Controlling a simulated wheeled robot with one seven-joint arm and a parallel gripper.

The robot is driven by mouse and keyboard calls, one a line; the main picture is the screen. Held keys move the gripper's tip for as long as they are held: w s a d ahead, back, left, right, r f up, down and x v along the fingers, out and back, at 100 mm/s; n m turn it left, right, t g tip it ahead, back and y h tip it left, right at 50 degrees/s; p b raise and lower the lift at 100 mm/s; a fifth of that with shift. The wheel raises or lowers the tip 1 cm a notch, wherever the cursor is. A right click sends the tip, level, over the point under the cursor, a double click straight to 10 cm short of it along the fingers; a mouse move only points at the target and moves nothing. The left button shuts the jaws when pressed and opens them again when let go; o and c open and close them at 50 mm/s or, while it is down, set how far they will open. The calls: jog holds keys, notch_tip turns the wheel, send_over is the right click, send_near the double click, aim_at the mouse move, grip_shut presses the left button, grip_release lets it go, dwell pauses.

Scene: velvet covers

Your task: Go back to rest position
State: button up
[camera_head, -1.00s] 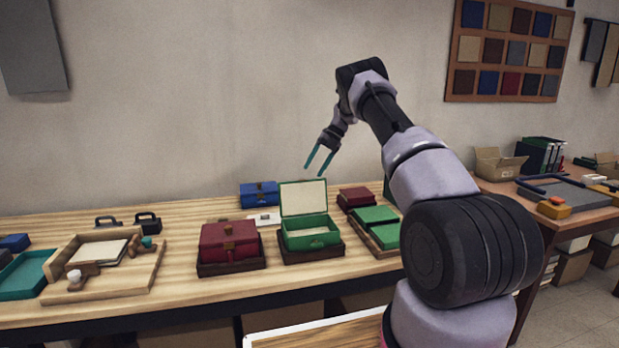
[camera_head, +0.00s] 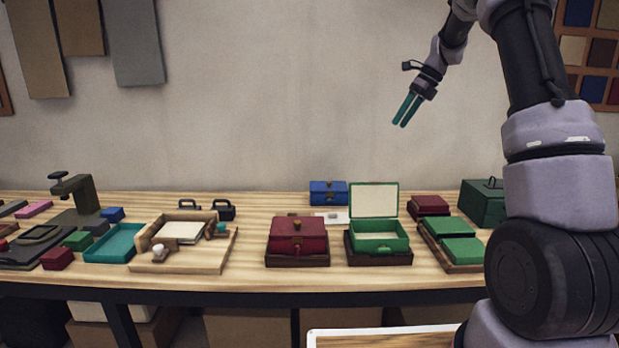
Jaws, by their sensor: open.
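My gripper (camera_head: 406,110) is at the upper right of the head view, raised well above the table against the wall. Its two teal fingers point down and to the left, apart and with nothing between them. My arm comes in from the right side. Below the gripper, a green box (camera_head: 380,244) with its lid raised sits on a dark base on the table. The gripper touches nothing.
The wooden table (camera_head: 250,278) spans the view. A closed dark red box (camera_head: 298,236), a blue box (camera_head: 328,192), a wooden tray (camera_head: 208,262), a teal tray (camera_head: 113,244) and a dark press (camera_head: 78,196) stand on it. Green boxes (camera_head: 460,250) sit at right. The air around the gripper is clear.

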jog(key=s+a+r+n+t+h, duration=0.15)
jog(key=s+r+n, duration=0.4)
jog(key=s, duration=0.55)
jog(key=s+a+r+n+t, duration=0.1)
jog(key=s+a+r+n, duration=0.1)
jog(key=s+r+n, duration=0.6)
jog(key=s+f+n+t+h, duration=0.1)
jog(key=s+f+n, duration=0.2)
jog(key=s, duration=0.6)
jog(key=s+a+f+n+t+h, duration=0.1)
jog(key=s+f+n, duration=0.3)
jog(key=s, duration=0.5)
jog(key=shift+s+n+t, duration=0.4)
jog(key=shift+n+t, duration=0.35)
jog(key=shift+n, duration=0.5)
